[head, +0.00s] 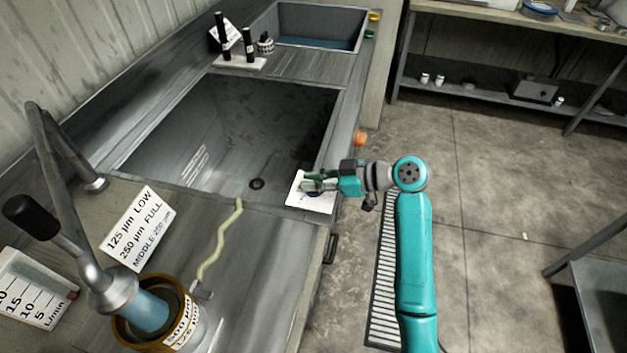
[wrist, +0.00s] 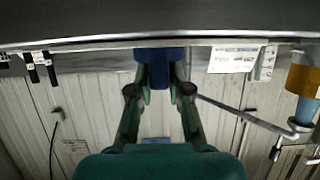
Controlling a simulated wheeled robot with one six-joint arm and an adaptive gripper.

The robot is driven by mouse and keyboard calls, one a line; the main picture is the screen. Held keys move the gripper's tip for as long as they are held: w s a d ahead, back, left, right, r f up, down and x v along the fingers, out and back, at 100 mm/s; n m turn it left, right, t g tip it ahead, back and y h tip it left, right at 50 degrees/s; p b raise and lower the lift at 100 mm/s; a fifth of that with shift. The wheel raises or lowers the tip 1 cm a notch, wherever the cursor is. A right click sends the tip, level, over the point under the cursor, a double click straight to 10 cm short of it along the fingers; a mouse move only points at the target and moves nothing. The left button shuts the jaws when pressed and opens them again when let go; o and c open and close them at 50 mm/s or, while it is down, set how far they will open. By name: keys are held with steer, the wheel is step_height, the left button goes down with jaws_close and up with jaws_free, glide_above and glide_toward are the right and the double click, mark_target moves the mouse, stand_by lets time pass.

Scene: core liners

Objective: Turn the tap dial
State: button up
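My gripper (head: 313,183) is over the white card (head: 300,200) at the sink's front right corner, pointing left. In the wrist view my gripper's two fingers (wrist: 160,78) stand apart, with a blue piece (wrist: 158,58) between their tips; I cannot tell whether they press on it. I cannot tell which part is the dial.
The deep grey sink (head: 230,125) lies left of my gripper. A lettered sign (head: 138,228), a scale card (head: 35,290) and a yellowish strip (head: 220,240) are on the near counter. Black bottles (head: 221,32) stand behind the sink.

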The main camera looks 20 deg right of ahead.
steer(key=o, duration=0.3)
steer(key=shift+d, duration=0.1)
steer(key=v, duration=1.1)
steer(key=shift+s+d, duration=0.25)
steer(key=shift+d, duration=0.05)
steer(key=shift+d+r, duration=0.1)
steer(key=shift+r, duration=0.05)
